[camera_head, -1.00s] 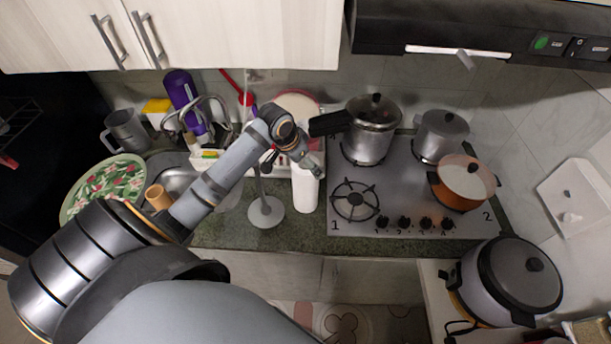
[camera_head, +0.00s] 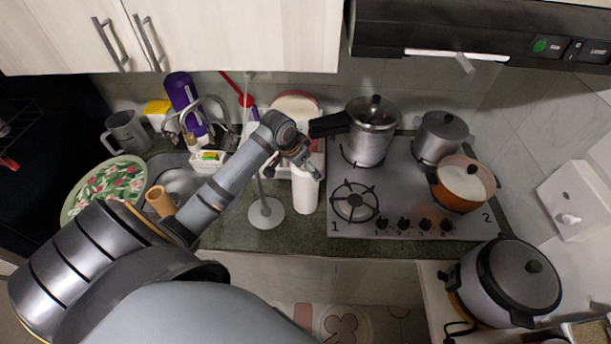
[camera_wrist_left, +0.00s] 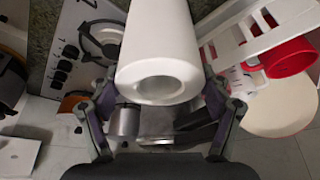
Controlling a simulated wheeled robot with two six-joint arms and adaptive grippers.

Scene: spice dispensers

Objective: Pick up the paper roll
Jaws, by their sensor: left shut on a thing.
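The paper roll (camera_head: 305,196) is a white upright cylinder near the counter's front, just left of the stove. In the left wrist view the white roll (camera_wrist_left: 160,50) fills the upper middle, and its hollow end faces the camera. My left gripper (camera_head: 312,172) is at the roll's upper end in the head view. In the wrist view the fingers of my left gripper (camera_wrist_left: 160,92) stand on both sides of the roll, shut on it. The roll's contact with the counter is hard to judge. My right gripper is not in view.
A flat round stand (camera_head: 266,213) with a rod is left of the roll. The stove (camera_head: 398,200) with several pots is to the right; the pressure cooker's handle (camera_head: 328,125) reaches toward my arm. A white rack (camera_wrist_left: 262,30) with red items is near the gripper.

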